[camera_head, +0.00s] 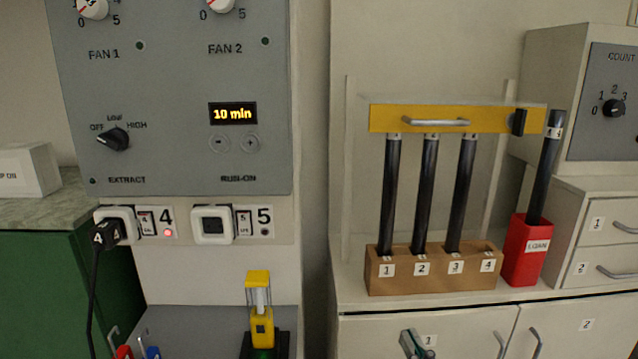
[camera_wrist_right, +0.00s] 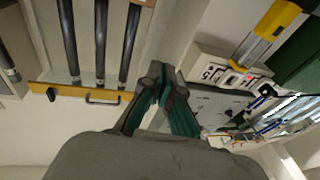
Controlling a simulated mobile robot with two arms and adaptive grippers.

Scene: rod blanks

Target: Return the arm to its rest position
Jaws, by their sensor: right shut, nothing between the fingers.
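My right gripper (camera_head: 416,345) shows at the bottom edge of the head view, in front of the white cabinet doors. Its dark fingers with green pads are shut and empty. In the right wrist view the fingers (camera_wrist_right: 163,88) come together in the middle, with the rods beyond them at upper left. The rest of the right arm is out of the head view. My left gripper is in neither view.
A wooden rack (camera_head: 435,282) holds black rods in slots 1, 2 and 3, behind a yellow handled bar (camera_head: 385,119). Slot 4 is empty. A red holder (camera_head: 526,262) has another rod. A control panel (camera_head: 170,80) and a yellow device (camera_head: 260,325) are at left.

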